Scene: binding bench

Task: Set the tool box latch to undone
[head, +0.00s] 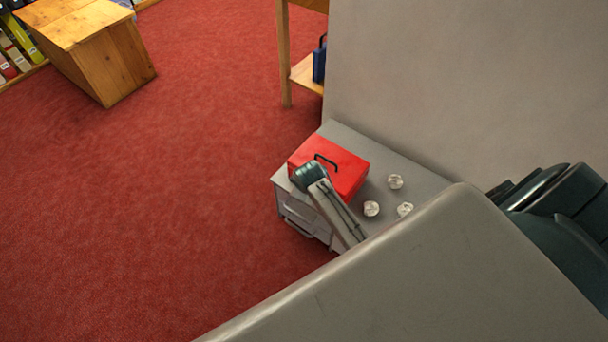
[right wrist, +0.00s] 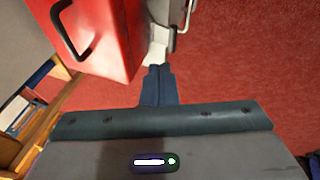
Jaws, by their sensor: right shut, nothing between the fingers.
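The red tool box (head: 345,163) with a black handle sits on a grey drawer cabinet (head: 415,180). My right gripper (right wrist: 159,72) is beside the front of the box; its fingers are shut together with nothing between them. In the head view the grey-and-teal right wrist covers part of the box's front, and the fingertips are hidden. In the right wrist view the red box (right wrist: 110,45) is up and left of the fingertips. I cannot make out the latch clearly in either view. My left gripper is not in view.
Several crumpled white paper balls (head: 396,181) lie on the cabinet top right of the box. A wall (head: 460,80) stands behind it. Drawers with handles face the open red carpet (head: 180,190). A wooden shelf (head: 304,72) with a blue case (head: 319,63) is behind.

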